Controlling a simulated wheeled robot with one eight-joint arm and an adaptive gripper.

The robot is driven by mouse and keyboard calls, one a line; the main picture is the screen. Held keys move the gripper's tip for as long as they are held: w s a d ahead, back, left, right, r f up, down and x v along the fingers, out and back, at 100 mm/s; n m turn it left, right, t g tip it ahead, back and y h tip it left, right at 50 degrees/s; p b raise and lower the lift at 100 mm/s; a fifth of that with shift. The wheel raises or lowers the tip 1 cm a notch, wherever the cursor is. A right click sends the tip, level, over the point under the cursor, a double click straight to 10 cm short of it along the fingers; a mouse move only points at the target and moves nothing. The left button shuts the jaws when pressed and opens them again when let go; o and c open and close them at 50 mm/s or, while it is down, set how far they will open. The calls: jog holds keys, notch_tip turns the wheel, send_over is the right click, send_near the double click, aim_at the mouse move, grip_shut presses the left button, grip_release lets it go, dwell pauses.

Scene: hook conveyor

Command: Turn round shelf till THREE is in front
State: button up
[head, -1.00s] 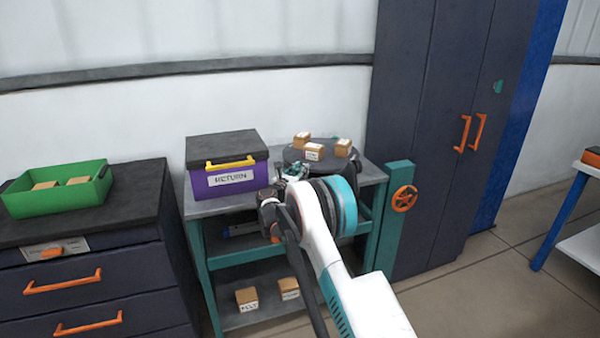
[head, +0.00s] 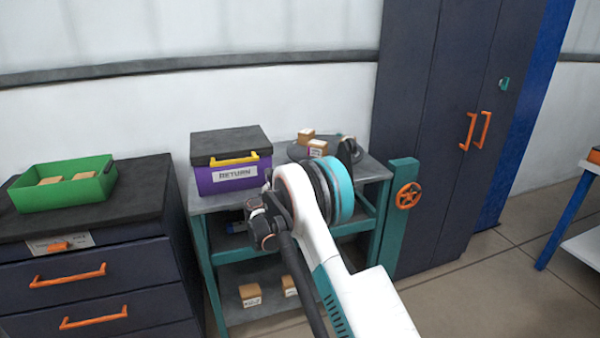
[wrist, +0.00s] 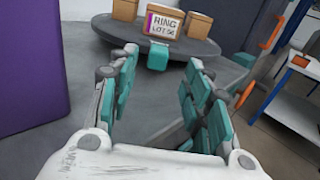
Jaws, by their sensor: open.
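The round shelf (head: 294,153) is a dark grey disc on the grey table, with small cardboard boxes on it. In the wrist view the round shelf (wrist: 100,25) lies ahead of my gripper (wrist: 161,60). Its front box (wrist: 164,22) has a label reading RING and a LOT line. A teal tab (wrist: 157,57) sits on the near rim, between my fingertips in the picture; I cannot tell whether they touch it. My gripper is open and empty. No word THREE is readable. My arm hides part of the shelf in the head view.
A purple RETURN box (head: 232,175) with a dark lid stands left of the round shelf; its side also fills the wrist view's left (wrist: 30,70). A teal post with an orange handwheel (head: 407,196) and a dark cabinet (head: 425,130) stand to the right.

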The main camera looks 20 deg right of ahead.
jog(key=v, duration=0.3)
jog(key=shift+s+a, duration=0.15)
